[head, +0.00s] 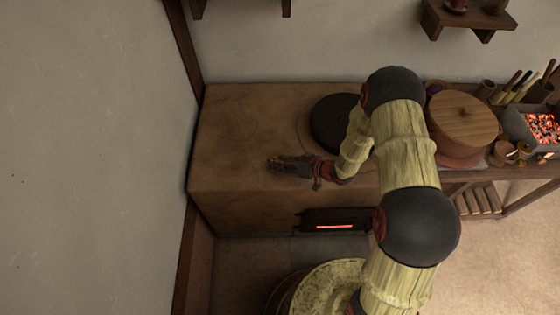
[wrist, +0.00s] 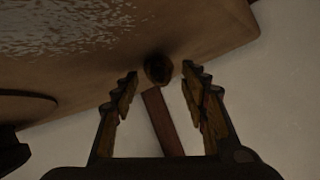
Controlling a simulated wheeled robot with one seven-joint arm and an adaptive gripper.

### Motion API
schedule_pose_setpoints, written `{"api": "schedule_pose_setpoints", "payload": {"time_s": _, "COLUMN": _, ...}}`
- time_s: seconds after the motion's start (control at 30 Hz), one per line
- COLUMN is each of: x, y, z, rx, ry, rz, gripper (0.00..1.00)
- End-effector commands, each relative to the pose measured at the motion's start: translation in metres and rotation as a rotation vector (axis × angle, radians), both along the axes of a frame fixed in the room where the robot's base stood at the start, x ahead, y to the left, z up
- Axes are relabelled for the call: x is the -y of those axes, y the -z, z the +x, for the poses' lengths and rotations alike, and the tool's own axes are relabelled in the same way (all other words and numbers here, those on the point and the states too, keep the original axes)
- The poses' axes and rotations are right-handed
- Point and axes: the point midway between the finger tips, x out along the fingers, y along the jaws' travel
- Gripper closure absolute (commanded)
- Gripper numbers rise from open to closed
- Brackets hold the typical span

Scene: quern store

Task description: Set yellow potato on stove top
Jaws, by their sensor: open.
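The stove top (head: 232,125) is a broad brown clay surface in the head view. A dark round plate (head: 333,122) is set in it. My gripper (head: 272,163) is low over the stove's left middle, pointing left; its open jaws also show in the wrist view (wrist: 160,72). A small dark brown rounded lump (wrist: 158,70) shows between the fingertips, with gaps on both sides. It may be the potato, but its yellow colour does not show in this dim light. In the head view I cannot make it out apart from the gripper.
A glowing fire slot (head: 334,226) is in the stove's front. A lidded pot (head: 462,122) stands right of my arm, with utensils and a coal box (head: 541,128) beyond. Walls border the left and back. The stove's left part is clear.

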Motion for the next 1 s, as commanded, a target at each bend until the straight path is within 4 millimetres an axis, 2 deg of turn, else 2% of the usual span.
{"api": "schedule_pose_setpoints", "payload": {"time_s": 0.17, "x": 0.014, "y": -0.013, "z": -0.008, "rx": 0.0, "ry": 0.004, "rz": 0.0, "gripper": 0.56}}
{"api": "schedule_pose_setpoints", "payload": {"time_s": 0.6, "x": 0.075, "y": -0.052, "z": -0.049, "rx": 0.001, "ry": 0.003, "rz": 0.001, "gripper": 0.56}}
{"api": "schedule_pose_setpoints", "payload": {"time_s": 0.87, "x": 0.088, "y": -0.058, "z": -0.059, "rx": 0.001, "ry": 0.001, "rz": 0.0, "gripper": 0.56}}
{"api": "schedule_pose_setpoints", "payload": {"time_s": 1.0, "x": 0.092, "y": -0.063, "z": -0.053, "rx": 0.009, "ry": 0.008, "rz": -0.026, "gripper": 0.56}}
